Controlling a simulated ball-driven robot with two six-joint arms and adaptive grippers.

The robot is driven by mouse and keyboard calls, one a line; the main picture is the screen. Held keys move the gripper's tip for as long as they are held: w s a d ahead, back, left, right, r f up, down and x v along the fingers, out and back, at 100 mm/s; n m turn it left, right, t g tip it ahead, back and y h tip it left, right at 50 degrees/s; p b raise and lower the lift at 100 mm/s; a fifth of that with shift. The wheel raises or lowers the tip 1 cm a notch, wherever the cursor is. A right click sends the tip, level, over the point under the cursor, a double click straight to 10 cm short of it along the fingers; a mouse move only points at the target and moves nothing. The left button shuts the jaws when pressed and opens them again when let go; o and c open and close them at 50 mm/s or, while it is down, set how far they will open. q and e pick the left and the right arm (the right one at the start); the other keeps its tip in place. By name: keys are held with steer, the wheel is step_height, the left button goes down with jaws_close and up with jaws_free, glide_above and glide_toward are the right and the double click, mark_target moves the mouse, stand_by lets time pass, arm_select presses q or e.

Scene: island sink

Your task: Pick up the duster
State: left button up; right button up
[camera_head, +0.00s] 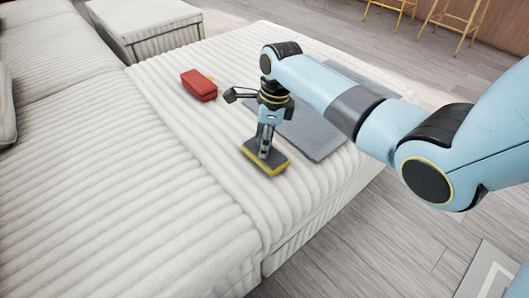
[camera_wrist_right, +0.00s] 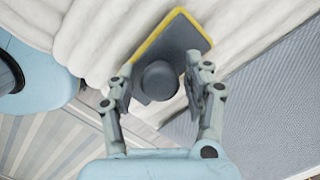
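The duster is a flat grey block with a yellow edge (camera_head: 273,165) lying on the ribbed white sofa. In the right wrist view the duster (camera_wrist_right: 186,42) shows a round dark grey knob handle. My right gripper (camera_head: 266,143) reaches down over the duster. In the right wrist view its two fingers (camera_wrist_right: 160,84) stand on either side of the knob, with small gaps that appear to remain on both sides. The gripper looks open around the handle. In the head view the fingers hide most of the handle. My left gripper is not in view.
A red box-like object (camera_head: 199,85) lies on the sofa to the left of the gripper. A flat grey cloth or panel (camera_head: 318,138) lies to the right. A ribbed ottoman (camera_head: 150,35) stands at the back left. The front sofa surface is clear.

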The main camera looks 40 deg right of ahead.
jaws_close()
steer(key=shift+r+p, duration=0.3)
steer(key=shift+r, duration=0.2)
steer(key=r+p, duration=0.1)
steer(key=r, duration=0.1)
steer(key=r+p, duration=0.1)
steer(key=r, duration=0.1)
steer(key=shift+s+d+p, duration=0.15)
steer(key=shift+s+p, duration=0.1)
steer(key=shift+p, duration=0.05)
arm_select(q)
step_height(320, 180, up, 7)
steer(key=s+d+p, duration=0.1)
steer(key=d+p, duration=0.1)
steer(key=p, duration=0.3)
arm_select(e)
steer(key=s+d+r, duration=0.4)
steer(key=s+r, duration=0.2)
steer(key=s, duration=0.4)
steer(key=shift+s+d, duration=0.1)
